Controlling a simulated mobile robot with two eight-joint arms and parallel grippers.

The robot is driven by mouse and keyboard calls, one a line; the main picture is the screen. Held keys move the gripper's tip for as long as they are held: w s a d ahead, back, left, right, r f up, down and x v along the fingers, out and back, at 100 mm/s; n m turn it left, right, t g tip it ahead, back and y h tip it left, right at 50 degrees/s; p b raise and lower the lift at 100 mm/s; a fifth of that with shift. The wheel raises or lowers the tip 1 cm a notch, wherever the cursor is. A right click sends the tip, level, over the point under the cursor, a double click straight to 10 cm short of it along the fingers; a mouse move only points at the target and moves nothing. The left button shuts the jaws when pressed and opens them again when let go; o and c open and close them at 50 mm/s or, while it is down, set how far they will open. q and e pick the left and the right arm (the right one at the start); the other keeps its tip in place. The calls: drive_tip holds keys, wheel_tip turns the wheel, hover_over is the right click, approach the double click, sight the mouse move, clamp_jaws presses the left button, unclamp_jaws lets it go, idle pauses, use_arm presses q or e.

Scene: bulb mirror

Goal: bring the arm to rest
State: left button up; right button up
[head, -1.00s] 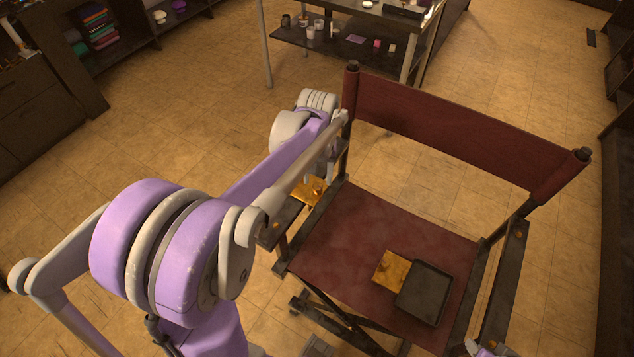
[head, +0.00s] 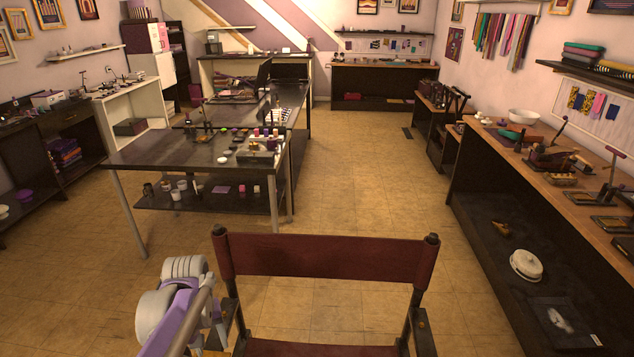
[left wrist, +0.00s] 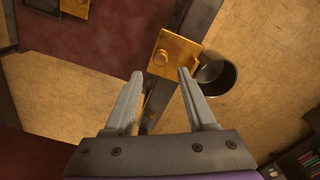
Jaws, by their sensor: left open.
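My left arm (head: 180,305) comes in at the bottom left of the head view, beside the left side of a dark red director's chair (head: 325,258). Its gripper is not clearly visible there. In the left wrist view my left gripper (left wrist: 159,74) is open, its two fingers apart with nothing held between them. A square gold plate with a round knob (left wrist: 176,54) lies just beyond the fingertips on the chair's dark armrest. My right gripper is not in view.
In the left wrist view a dark cup (left wrist: 216,74) is beside the gold plate, and another gold piece (left wrist: 75,6) lies on the red seat (left wrist: 90,45). A dark table (head: 160,150) stands beyond the chair. A long counter (head: 520,165) runs along the right. Floor between is clear.

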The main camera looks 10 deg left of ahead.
use_arm(q)
drive_tip(key=s+d+f+m+t, duration=0.1)
drive_tip(key=s+d+m+t, duration=0.4)
drive_tip(key=s+d, duration=0.8)
drive_tip(key=shift+d+m, duration=0.4)
drive_tip(key=shift+m, duration=0.4)
